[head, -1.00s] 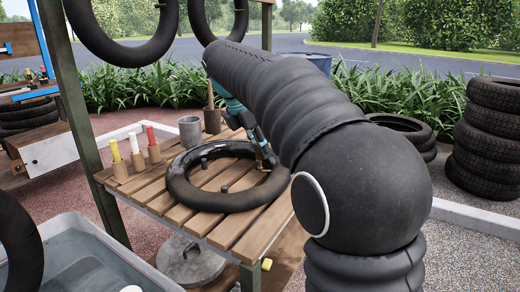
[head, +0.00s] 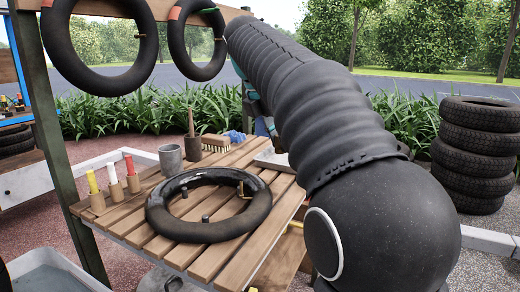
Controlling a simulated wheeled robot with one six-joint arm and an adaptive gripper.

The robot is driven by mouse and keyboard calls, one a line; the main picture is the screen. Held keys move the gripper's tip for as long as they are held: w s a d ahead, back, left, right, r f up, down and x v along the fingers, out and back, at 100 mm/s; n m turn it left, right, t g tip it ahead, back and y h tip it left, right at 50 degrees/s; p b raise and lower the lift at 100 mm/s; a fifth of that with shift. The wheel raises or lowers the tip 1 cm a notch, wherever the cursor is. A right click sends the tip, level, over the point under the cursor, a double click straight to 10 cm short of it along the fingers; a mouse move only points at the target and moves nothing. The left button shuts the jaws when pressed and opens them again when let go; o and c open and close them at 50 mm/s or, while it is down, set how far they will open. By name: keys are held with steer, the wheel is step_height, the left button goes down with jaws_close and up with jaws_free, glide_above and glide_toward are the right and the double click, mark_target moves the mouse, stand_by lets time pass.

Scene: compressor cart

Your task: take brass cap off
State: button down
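A black inner tube (head: 160,222) lies flat on the slatted wooden table. A bent brass valve stem (head: 243,190) stands at its right side. I cannot tell at this size whether a brass cap sits on the stem. My gripper (head: 268,128) is mostly hidden behind my arm. Only a bit of teal and dark hardware shows, above and behind the tube's right side, apart from the stem. Its fingertips and anything between them cannot be made out.
The table (head: 205,262) also holds a grey metal cup (head: 170,160), capped yellow, white and red sticks in wooden holders (head: 115,188), a brush (head: 215,144) and a pale tray (head: 272,160). Two small black pegs stand inside the tube. Tubes hang above. Stacked tyres (head: 475,150) stand right.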

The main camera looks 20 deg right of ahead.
step_height(320, 180, up, 6)
steer(key=s+d, duration=0.1)
steer(key=d, duration=0.1)
steer(key=shift+r, duration=0.25)
stand_by(0.3)
steer(key=shift+s, duration=0.1)
